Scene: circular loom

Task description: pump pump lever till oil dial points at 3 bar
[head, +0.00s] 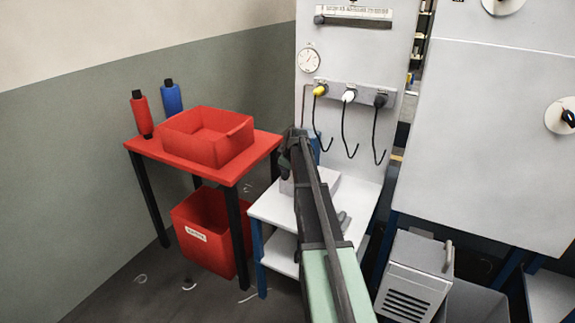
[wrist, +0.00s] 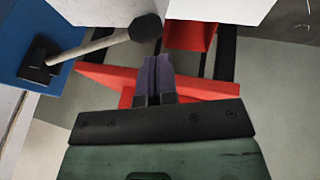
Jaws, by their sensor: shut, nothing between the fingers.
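The pump lever (wrist: 100,44) shows in the wrist view as a pale rod with a dark round knob, rising from a black pivot on a blue pump body (wrist: 28,45) at upper left. My gripper (wrist: 154,62) is shut and empty; its fingertips appear just below the knob in the picture, and I see no contact. In the head view my arm hides most of the pump; a bit of blue (head: 314,148) shows behind it. The oil dial (head: 309,59) is a small round white gauge on the grey panel; its needle is too small to read.
A red table (head: 205,163) with a red tray (head: 205,157) and two spools stands left of my arm. A red bin (head: 196,247) is under it. Three cables hang from a socket strip (head: 330,92). A white bench (head: 272,210) is beneath my arm; a grey box (head: 415,275) stands right.

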